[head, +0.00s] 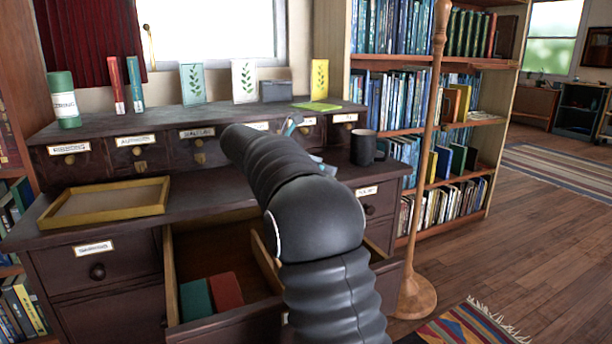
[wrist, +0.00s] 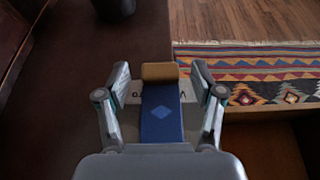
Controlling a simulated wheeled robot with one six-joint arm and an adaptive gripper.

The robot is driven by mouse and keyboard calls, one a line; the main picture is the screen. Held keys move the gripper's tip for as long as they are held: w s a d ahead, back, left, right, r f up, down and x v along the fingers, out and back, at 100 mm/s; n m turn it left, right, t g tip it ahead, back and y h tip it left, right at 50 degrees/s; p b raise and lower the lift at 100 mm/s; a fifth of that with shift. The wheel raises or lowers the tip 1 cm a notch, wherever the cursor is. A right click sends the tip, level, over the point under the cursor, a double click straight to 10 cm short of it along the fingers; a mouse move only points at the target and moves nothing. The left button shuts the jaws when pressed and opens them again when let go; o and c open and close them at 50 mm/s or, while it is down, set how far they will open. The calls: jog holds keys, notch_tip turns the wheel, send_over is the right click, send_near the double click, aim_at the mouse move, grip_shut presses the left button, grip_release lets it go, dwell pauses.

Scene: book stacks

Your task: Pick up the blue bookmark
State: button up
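The blue bookmark (wrist: 161,118) shows in the wrist view as a flat strip with a pale diamond and a tan end (wrist: 160,72). It lies between the two fingers of my gripper (wrist: 160,78). The fingers are spread, with a gap visible on each side of the strip. The palm covers its near end. In the head view my arm hides most of the gripper and I cannot make out the bookmark clearly there.
A dark mug (head: 366,148) stands right of my arm on the desk. A yellow-rimmed tray (head: 160,208) lies at the left. An open drawer (head: 172,275) holds green and red books (head: 226,290). A wooden pole (head: 428,150) stands right. A patterned rug (head: 470,325) covers the floor.

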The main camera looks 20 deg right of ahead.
jog(key=c, duration=0.6)
jog(key=shift+r, duration=0.1)
